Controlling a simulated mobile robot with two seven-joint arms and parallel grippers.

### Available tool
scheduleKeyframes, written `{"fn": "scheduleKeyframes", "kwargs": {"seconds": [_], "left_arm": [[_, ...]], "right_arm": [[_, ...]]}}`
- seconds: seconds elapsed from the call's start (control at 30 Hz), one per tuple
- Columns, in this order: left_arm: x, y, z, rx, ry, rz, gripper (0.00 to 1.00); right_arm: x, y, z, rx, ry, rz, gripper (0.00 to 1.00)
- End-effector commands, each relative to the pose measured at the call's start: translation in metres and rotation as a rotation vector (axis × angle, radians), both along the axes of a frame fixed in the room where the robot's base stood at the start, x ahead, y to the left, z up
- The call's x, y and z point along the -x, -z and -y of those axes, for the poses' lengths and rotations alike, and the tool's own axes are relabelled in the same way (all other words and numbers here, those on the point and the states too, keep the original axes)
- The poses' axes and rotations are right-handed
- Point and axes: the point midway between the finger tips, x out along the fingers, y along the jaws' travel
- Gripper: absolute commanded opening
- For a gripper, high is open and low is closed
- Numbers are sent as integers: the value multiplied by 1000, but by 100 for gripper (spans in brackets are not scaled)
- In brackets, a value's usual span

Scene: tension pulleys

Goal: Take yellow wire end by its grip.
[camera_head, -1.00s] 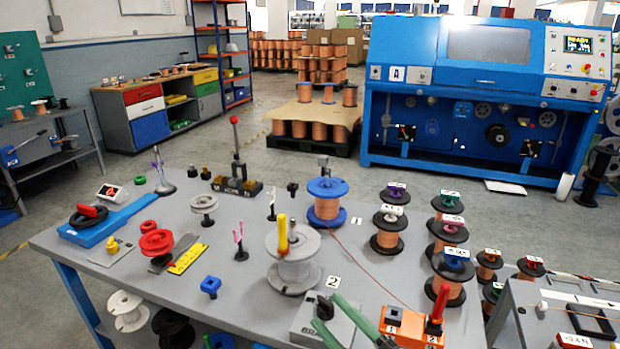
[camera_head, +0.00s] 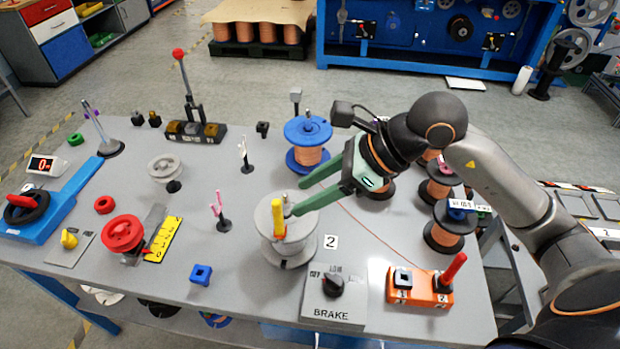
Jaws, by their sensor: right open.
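A yellow upright grip (camera_head: 278,217) with a small orange-red part stands at the front of a grey spool (camera_head: 292,246) on the table. My right gripper (camera_head: 297,197) reaches in from the right with its green fingers spread apart. The lower finger's tip is close to the spool's top, just right of the yellow grip. The upper finger is further back, near the blue spool. Nothing shows between the fingers. Whether the lower finger touches the spool I cannot tell. No wire can be made out at the yellow grip. My left gripper is not in view.
A blue-flanged copper spool (camera_head: 308,134) stands behind, its wire crossing the table to the right. A brake box (camera_head: 334,300) and an orange block (camera_head: 420,288) with a red lever are in front. A pink forked stand (camera_head: 221,206) is to the left. Dark spools (camera_head: 447,232) stand right.

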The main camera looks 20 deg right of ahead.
Motion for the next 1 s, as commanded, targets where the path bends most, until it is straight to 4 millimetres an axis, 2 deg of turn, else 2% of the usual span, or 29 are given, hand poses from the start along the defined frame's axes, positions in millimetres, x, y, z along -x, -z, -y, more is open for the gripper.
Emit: {"fn": "scheduleKeyframes", "kwargs": {"seconds": [0.5,0.7,1.0], "left_arm": [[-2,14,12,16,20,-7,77],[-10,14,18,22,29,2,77],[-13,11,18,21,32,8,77]], "right_arm": [[-24,45,-36,-4,-2,0,55],[-29,54,-44,-4,-1,-1,55],[-31,55,-47,-4,-1,-1,55]]}}
